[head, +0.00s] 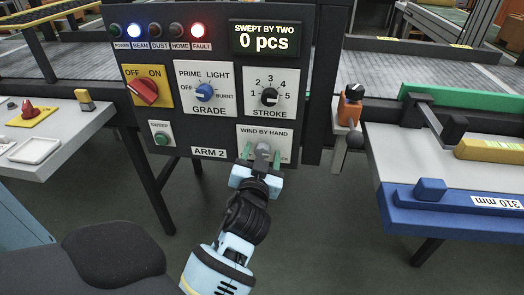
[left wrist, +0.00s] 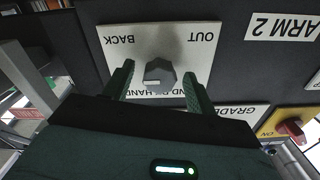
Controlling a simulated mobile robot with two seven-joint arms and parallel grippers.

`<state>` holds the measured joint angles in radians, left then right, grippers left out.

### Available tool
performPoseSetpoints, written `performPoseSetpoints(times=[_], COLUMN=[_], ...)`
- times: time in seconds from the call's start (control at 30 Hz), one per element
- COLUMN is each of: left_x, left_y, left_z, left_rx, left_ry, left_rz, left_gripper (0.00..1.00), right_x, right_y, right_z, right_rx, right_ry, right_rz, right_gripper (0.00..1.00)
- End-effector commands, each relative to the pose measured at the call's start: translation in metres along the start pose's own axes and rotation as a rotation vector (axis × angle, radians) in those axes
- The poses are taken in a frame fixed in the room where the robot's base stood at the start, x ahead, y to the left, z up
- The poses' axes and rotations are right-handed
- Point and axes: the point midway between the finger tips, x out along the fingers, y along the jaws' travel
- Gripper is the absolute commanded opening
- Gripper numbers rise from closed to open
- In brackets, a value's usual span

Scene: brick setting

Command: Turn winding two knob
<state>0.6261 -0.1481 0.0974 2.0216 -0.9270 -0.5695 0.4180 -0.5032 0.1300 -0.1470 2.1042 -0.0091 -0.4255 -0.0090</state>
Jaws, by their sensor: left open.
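A grey winding knob (head: 262,152) sits on a white plate marked WIND BY HAND (head: 280,133), low on the dark control panel labelled ARM 2. In the left wrist view the knob (left wrist: 160,72) is a faceted grey cap with a pale mark on its lower edge, and its plate (left wrist: 118,38) reads BACK and OUT upside down. My left gripper (head: 262,156) is in front of the plate. Its green fingers (left wrist: 157,88) are open, one on each side of the knob, with a visible gap on both sides. My right gripper is not in view.
The panel also carries a red OFF/ON switch (head: 143,91), a GRADE knob (head: 205,93), a STROKE knob (head: 269,97) and a green SWEEP button (head: 162,139). The display (head: 264,38) reads 0 pcs; BEAM and FAULT lamps are lit. Tables flank the panel.

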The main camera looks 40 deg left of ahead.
Motion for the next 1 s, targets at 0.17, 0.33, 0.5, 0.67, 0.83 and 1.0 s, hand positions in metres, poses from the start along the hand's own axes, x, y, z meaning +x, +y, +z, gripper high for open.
performPoseSetpoints(times=[0.17, 0.33, 0.5, 0.67, 0.83, 1.0], left_x=[-0.0002, -0.0002, -0.0002, -0.0002, -0.0002, -0.0002], left_y=[0.0002, 0.0002, 0.0003, 0.0004, 0.0003, -0.0001], left_z=[-0.0004, -0.0004, -0.0003, -0.0002, -0.0006, -0.0017], left_rx=[0.000, 0.000, 0.000, 0.000, 0.020, 0.084], left_ry=[0.000, 0.000, 0.000, 0.000, 0.000, 0.001], left_rz=[0.000, 0.000, 0.000, 0.000, 0.000, 0.000], left_gripper=[0.57, 0.46, 0.24, 0.12, 0.12, 0.12], right_x=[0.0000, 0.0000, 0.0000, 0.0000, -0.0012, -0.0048], right_y=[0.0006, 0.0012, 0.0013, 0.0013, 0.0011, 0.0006], right_z=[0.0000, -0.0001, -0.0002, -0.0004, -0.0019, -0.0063], right_rx=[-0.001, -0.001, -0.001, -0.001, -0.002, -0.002], right_ry=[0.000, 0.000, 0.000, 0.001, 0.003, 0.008], right_rz=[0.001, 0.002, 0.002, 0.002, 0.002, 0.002], right_gripper=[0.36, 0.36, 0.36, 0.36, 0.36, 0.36])
